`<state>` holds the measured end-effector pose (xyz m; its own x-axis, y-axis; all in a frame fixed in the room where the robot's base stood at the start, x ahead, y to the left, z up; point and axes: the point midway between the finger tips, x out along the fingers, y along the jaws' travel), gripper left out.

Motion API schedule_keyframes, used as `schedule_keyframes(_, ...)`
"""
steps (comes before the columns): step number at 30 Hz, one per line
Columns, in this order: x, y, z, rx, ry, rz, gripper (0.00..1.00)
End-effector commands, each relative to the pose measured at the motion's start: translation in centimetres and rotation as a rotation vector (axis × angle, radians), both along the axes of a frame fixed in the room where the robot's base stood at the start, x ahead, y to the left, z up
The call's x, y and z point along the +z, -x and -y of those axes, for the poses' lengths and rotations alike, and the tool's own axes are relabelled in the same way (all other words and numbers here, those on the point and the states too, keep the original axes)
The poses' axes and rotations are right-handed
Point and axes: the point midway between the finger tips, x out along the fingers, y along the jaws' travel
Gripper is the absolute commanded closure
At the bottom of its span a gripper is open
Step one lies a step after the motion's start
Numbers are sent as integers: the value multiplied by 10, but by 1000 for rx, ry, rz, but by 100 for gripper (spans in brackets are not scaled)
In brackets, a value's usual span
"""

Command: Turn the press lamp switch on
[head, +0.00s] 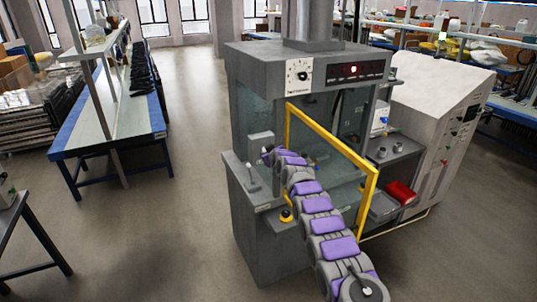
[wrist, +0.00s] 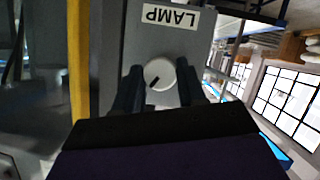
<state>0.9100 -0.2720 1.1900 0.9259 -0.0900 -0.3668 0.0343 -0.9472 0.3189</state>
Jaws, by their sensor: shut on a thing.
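In the head view my gripper (head: 268,153) is small at the front left of the grey press (head: 262,225). The lamp knob cannot be made out there.
A yellow guard frame (head: 331,142) stands close to the right of my arm. A red box (head: 400,192) lies right of the press.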

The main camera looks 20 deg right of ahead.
Motion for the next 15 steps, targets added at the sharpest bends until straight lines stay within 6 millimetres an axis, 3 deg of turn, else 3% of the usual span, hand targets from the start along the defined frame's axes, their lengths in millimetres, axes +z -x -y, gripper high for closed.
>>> schedule_keyframes(15,2,-1,3,0,-191,-1,90)
